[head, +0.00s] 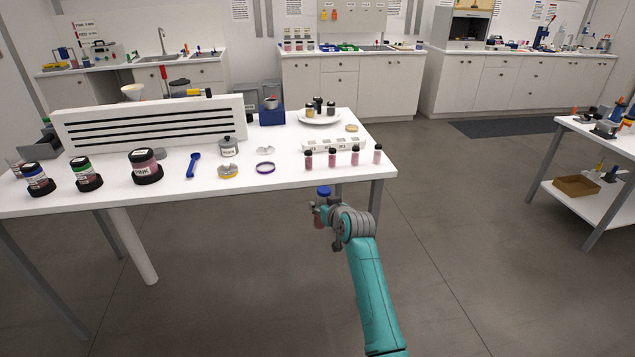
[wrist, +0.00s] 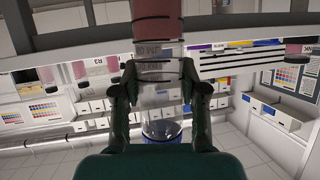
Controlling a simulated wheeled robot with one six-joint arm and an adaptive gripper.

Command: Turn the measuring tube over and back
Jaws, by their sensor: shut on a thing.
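The measuring tube is a clear tube with a blue end and pink contents. In the head view its blue end (head: 323,190) points up, and the pink part shows lower, partly hidden by the jaws. My gripper (head: 320,211) is shut around the tube, off the table's front right edge, over open floor. The wrist view shows the room upside down. There my gripper (wrist: 160,88) has one finger on each side of the clear middle of the tube (wrist: 160,98), with pink at the picture's top and blue at its bottom.
Several small pink vials (head: 332,159) stand near the front edge of the white table (head: 205,195). Behind them is a white numbered rack (head: 334,144). The floor around my arm is clear.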

